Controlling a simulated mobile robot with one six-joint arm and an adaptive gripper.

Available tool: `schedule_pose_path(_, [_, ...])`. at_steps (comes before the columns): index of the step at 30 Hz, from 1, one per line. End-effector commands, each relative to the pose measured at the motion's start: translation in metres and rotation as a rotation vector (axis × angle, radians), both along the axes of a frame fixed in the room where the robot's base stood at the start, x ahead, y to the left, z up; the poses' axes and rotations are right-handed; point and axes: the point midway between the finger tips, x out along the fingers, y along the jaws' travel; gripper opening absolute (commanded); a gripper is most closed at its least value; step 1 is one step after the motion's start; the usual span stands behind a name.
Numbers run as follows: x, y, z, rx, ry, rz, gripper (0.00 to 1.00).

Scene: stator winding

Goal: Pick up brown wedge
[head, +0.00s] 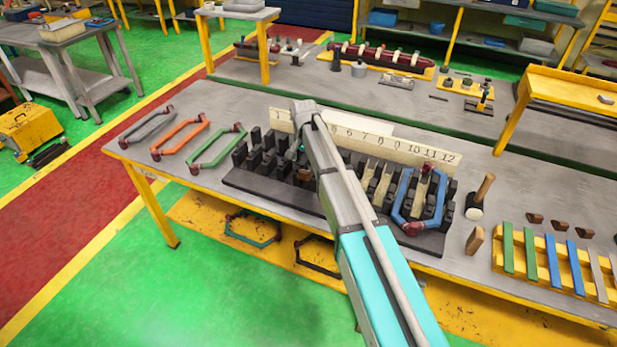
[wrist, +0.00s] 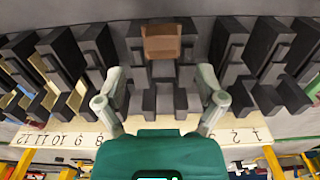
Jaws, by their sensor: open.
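A small brown wedge (wrist: 162,42) sits at the black slotted blocks of the stator in the wrist view, ahead of my gripper (wrist: 160,88). The two fingers are spread wide with nothing held between them. The wedge lies beyond the fingertips and roughly centred between them. In the head view my arm reaches over the stator rack (head: 262,197) and hides part of it. A brown piece (head: 304,174) shows beside the arm there. More brown wedges (head: 535,218) lie on the table at the right.
A numbered strip (head: 420,151) runs behind the black blocks. A blue coil (head: 401,195) stands in the right slots. Grey, orange and green coils (head: 190,137) lie at the left. A mallet (head: 480,196) and a yellow rack of coloured strips (head: 540,262) are at the right.

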Motion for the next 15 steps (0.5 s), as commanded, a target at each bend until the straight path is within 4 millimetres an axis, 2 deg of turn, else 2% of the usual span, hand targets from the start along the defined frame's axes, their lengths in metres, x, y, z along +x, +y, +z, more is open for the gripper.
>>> schedule_pose_path(8, [0.0,0.0,0.0,0.0,0.0,0.0,0.89])
schedule_pose_path(15, [0.0,0.0,-0.011,0.0,0.0,0.0,0.89])
